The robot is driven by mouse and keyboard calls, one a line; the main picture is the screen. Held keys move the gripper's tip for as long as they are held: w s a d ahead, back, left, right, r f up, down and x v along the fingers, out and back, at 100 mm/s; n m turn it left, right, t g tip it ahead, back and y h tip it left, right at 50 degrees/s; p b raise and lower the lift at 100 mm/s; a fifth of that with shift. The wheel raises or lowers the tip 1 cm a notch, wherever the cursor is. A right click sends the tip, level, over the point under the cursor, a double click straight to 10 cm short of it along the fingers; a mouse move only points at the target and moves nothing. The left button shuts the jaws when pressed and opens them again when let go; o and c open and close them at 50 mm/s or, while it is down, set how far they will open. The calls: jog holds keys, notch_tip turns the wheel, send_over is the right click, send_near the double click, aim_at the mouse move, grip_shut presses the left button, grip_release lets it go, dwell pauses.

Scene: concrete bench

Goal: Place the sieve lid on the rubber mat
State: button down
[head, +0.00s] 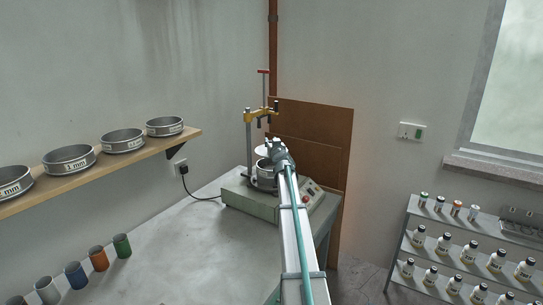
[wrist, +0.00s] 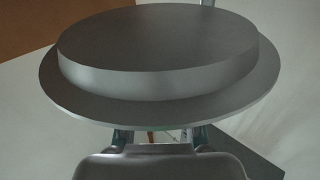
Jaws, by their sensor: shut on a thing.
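The sieve lid (wrist: 160,45) is a grey round disc with a raised centre and a wider flat rim. It fills the upper part of the wrist view. My gripper (wrist: 160,134) is shut on the near edge of the lid's rim; the fingertips are partly hidden under it. In the head view my gripper (head: 274,148) is over the sieve shaker, and a pale edge, seemingly the lid (head: 261,151), shows to its left. A metal sieve or pan (head: 264,180) sits on the shaker below. I cannot make out a rubber mat in either view.
The bench (head: 185,245) is clear in the middle. Coloured cups (head: 76,275) line its left edge. A shelf (head: 110,169) holds several sieves.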

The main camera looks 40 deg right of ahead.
jog(key=w+d+f, duration=0.1)
jog(key=f, duration=0.1)
jog(key=w+d+f, duration=0.1)
jog(key=w+f, duration=0.1)
jog(key=w+d+f, duration=0.1)
jog(key=f, duration=0.1)
jog(key=shift+w+d, duration=0.35)
jog(key=shift+w, duration=0.05)
jog(key=f, duration=0.1)
jog(key=f+b, duration=0.1)
jog(key=shift+w+d+f, duration=0.15)
jog(key=shift+w+f, duration=0.05)
jog(key=shift+f, duration=0.1)
jog(key=shift+f+b, duration=0.35)
jog(key=shift+b, duration=0.05)
jog(key=shift+f+b, duration=0.2)
jog(key=shift+b, duration=0.15)
jog(key=c, duration=0.9)
grip_release()
jog(key=shift+r+p, duration=0.2)
jog(key=shift+p, duration=0.45)
